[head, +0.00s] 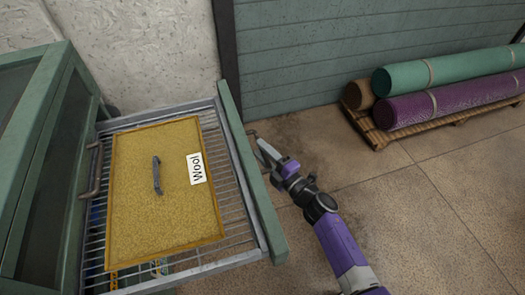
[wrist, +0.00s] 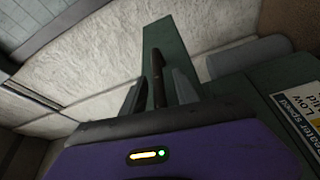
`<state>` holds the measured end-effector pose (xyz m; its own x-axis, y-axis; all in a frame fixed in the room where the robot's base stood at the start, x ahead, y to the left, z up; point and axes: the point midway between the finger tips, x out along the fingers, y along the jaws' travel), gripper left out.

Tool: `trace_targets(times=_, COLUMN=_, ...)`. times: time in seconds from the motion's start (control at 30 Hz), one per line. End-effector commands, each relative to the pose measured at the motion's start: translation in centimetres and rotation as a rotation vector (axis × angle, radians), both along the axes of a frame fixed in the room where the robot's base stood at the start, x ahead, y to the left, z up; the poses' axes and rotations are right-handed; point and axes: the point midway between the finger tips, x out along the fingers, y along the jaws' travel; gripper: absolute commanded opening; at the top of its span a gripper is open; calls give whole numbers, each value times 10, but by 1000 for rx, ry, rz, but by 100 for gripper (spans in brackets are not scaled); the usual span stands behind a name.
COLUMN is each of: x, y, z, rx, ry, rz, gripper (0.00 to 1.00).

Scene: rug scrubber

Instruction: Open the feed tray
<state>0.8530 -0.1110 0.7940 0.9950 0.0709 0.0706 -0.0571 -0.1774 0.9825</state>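The feed tray (head: 255,232) is a grey wire rack pulled out of the green machine, with a green front panel (head: 252,172) on its right side. A dark bar handle (head: 251,134) is on the outer face of that panel. It also shows in the wrist view (wrist: 157,78), standing between the two fingers. My gripper (head: 268,152) is at the panel's outer side, beside the handle. In the wrist view, my gripper (wrist: 158,88) has its fingers apart, with the handle between them and a narrow gap on each side. Contact with the handle cannot be made out.
A yellow panel labelled "Wool" (head: 150,222), with a dark handle, lies on the rack. The green machine (head: 35,165) stands at left. Rolled rugs (head: 445,103) lie on a wooden pallet at the back right. The floor (head: 430,220) right of my arm is clear.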

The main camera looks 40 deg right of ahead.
Motion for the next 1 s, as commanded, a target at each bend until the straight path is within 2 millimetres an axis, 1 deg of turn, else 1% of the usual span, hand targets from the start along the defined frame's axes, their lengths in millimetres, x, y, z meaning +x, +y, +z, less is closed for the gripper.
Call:
trace_targets(times=0.17, x=0, y=0, z=1, rx=0, ry=-1, rz=1, gripper=36)
trace_targets(times=0.27, x=-3, y=0, z=0, rx=0, ry=-1, rz=1, gripper=36)
trace_targets(times=0.37, x=-15, y=-1, z=-2, rx=0, ry=1, rz=0, gripper=36)
trace_targets(times=0.6, x=-54, y=-4, z=-5, rx=0, ry=1, rz=0, gripper=36)
trace_targets(times=0.7, x=-66, y=-5, z=-6, rx=0, ry=1, rz=0, gripper=36)
trace_targets(times=0.83, x=-76, y=-5, z=-6, rx=0, ry=0, rz=0, gripper=36)
trace_targets(times=1.0, x=-78, y=-6, z=-5, rx=-1, ry=-1, rz=1, gripper=36)
